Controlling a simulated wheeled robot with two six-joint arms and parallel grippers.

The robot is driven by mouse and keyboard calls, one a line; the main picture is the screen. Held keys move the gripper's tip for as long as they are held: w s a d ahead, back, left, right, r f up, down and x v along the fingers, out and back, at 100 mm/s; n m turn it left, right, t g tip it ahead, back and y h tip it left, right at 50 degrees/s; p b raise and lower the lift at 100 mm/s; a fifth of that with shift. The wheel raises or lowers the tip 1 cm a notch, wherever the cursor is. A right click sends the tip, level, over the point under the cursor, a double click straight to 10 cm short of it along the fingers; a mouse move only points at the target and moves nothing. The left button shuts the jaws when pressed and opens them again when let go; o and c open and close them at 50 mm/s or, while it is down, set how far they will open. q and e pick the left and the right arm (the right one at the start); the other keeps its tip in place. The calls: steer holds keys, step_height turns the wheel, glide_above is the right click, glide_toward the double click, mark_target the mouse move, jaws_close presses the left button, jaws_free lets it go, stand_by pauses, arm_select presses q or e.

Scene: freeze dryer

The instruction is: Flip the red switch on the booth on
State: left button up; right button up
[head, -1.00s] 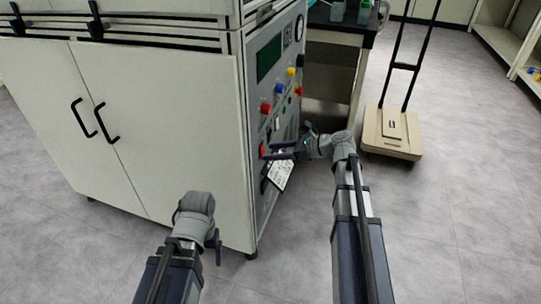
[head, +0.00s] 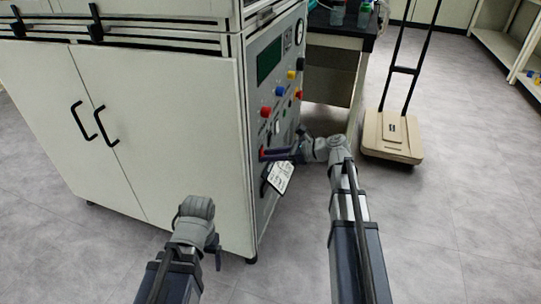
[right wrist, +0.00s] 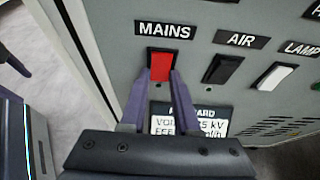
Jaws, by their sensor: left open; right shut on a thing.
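The red switch (right wrist: 160,66) sits on the booth's grey control panel under the MAINS label, seen in the right wrist view. My right gripper (right wrist: 160,80) has its two purple fingers at the left and right lower sides of the switch, shut on it. In the head view the right gripper (head: 268,154) reaches the panel from the right, and little of the switch shows there. The booth (head: 170,120) is a large white cabinet. My left gripper (head: 219,255) is open and empty, low in front of the booth; its fingers are mostly hidden.
A black AIR switch (right wrist: 222,69) and a white LAMP switch (right wrist: 275,76) are right of the red one. Coloured knobs (head: 266,111) are above. A trolley (head: 393,135) stands at right; the floor between is clear.

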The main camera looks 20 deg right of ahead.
steer(key=shift+f, duration=0.1)
jaws_close()
steer(key=t+y+b, duration=0.1)
steer(key=b, duration=0.2)
steer(key=y+b, duration=0.1)
steer(key=b, duration=0.2)
steer(key=shift+f+t, duration=0.3)
steer(key=shift+t, duration=0.1)
steer(key=o, duration=0.9)
jaws_free()
